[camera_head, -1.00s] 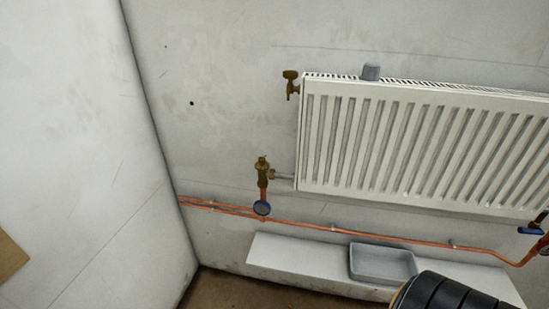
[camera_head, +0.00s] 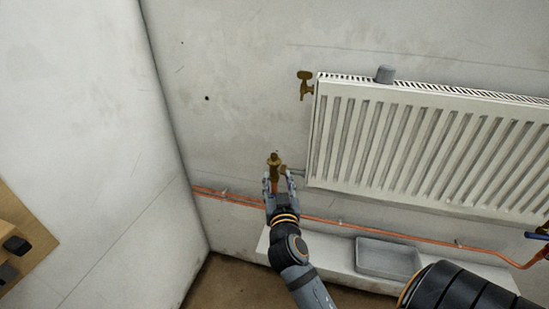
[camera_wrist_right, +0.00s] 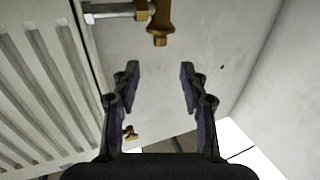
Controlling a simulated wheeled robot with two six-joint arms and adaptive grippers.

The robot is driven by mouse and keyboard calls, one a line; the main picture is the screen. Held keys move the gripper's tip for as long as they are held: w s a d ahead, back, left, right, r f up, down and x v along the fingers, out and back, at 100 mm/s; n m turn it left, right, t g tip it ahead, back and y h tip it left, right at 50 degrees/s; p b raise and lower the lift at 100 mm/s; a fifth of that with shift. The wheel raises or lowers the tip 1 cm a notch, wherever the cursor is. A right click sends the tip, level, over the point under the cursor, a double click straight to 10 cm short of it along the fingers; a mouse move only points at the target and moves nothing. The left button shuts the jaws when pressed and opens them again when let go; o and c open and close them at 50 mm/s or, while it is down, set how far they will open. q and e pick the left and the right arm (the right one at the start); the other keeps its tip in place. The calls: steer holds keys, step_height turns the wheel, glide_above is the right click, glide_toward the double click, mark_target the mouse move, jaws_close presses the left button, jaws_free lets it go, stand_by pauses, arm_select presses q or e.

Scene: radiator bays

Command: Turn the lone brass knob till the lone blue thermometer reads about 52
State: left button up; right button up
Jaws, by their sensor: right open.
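A brass valve (camera_head: 274,160) with a knob-like top sits on the pipe at the radiator's lower left corner. In the right wrist view the brass valve (camera_wrist_right: 160,22) is at the top, beyond the fingertips. My right gripper (camera_head: 280,182) comes up from below, just in front of the valve's lower part; in the wrist view my right gripper (camera_wrist_right: 160,75) is open, with nothing between its fingers. A second brass fitting (camera_head: 304,84) is at the radiator's upper left corner. My left gripper is not in view.
The white radiator (camera_head: 430,145) fills the right, with a grey block (camera_head: 385,74) on top. A white ledge (camera_head: 340,252) below holds a grey tray (camera_head: 388,258). A copper pipe (camera_head: 400,232) runs along the wall. A wooden board (camera_head: 38,243) with black parts is at left.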

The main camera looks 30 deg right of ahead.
mark_target(273, 157)
steer(key=p+x, duration=0.1)
steer(key=x, duration=0.9)
steer(key=shift+w+f, duration=0.1)
steer(key=shift+w, duration=0.1)
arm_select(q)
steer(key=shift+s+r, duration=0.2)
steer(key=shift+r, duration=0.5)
arm_select(e)
jaws_close()
steer(key=shift+f, duration=0.1)
steer(key=m+g+h+b, duration=0.1)
steer(key=b, duration=0.1)
steer(key=m+h+b, duration=0.1)
steer(key=b, duration=0.1)
steer(key=shift+w+a+f+g+h+b, duration=0.1)
steer(key=shift+a+f+g+h+b, duration=0.05)
steer(key=shift+f+g+h+b, duration=0.2)
steer(key=m+g+h+b, duration=0.1)
steer(key=g+h+b, duration=0.1)
steer(key=b, duration=0.1)
steer(key=shift+r+m+b, duration=0.3)
steer(key=shift+m, duration=0.1)
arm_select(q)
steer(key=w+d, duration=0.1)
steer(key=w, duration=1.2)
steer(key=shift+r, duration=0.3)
arm_select(e)
steer(key=shift+r+g, duration=0.15)
steer(key=shift+g, duration=0.1)
